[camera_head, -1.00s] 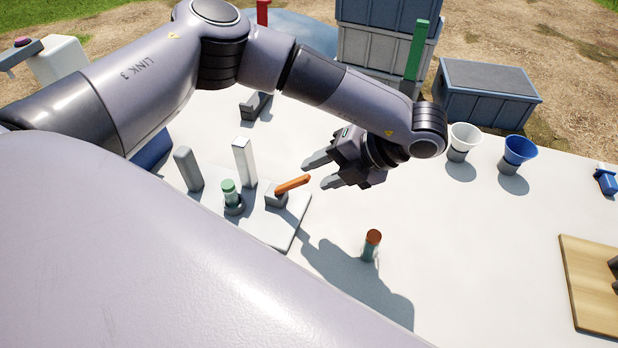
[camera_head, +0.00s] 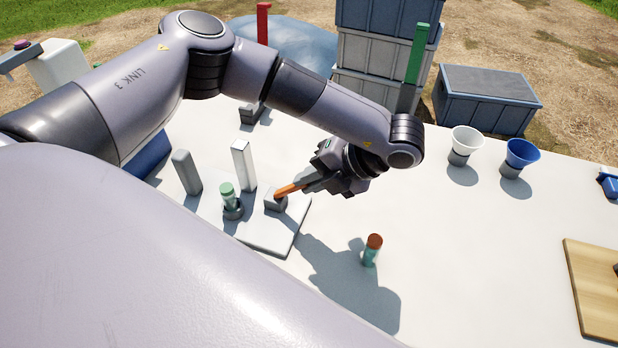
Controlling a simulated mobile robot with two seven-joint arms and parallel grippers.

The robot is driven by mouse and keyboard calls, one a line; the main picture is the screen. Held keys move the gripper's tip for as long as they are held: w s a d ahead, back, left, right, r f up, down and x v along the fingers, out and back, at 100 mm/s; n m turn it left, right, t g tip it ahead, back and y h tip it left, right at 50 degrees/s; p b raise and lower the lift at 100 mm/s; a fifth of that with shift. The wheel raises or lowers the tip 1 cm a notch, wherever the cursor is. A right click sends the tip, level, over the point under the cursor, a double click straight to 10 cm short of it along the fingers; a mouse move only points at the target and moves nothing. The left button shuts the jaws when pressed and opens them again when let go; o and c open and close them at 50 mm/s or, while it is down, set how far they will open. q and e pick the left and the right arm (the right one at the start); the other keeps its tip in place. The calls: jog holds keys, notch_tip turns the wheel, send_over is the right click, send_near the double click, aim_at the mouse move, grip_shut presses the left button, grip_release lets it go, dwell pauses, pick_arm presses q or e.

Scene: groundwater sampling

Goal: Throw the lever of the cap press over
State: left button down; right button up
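The cap press stands on a pale base plate (camera_head: 268,238) on the white table. Its orange lever (camera_head: 288,189) slants up to the right from a grey block (camera_head: 275,203). A vial with a green cap (camera_head: 228,194) stands upright in the press's dark round holder (camera_head: 233,211), beside a white post (camera_head: 243,165). My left gripper (camera_head: 308,184) is at the free end of the lever, its fingers overlapping it in view. Whether they are closed on it is hidden. My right gripper is not in view.
A grey post (camera_head: 186,172) is on the left. A white funnel (camera_head: 466,141), a blue funnel (camera_head: 520,154) and a wooden board (camera_head: 592,285) are on the right. The table between is clear.

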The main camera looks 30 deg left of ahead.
aim_at(287, 187)
pick_arm(q)
jog(key=a+r+p, duration=0.1)
jog(key=a+h+p, duration=0.1)
jog(key=s+a+r+h+p, duration=0.1)
jog(key=a, duration=0.1)
jog(key=shift+r+p, duration=0.35)
jog(key=shift+a+t, duration=0.25)
jog(key=shift+t, duration=0.05)
jog(key=a+h, duration=0.1)
jog(key=a+r+p, duration=0.1)
jog(key=a, duration=0.1)
jog(key=s+a+h+p, duration=0.1)
jog(key=shift+s+a+r+h, duration=0.1)
jog(key=shift+a+r+h, duration=0.2)
jog(key=shift+a+r, duration=0.1)
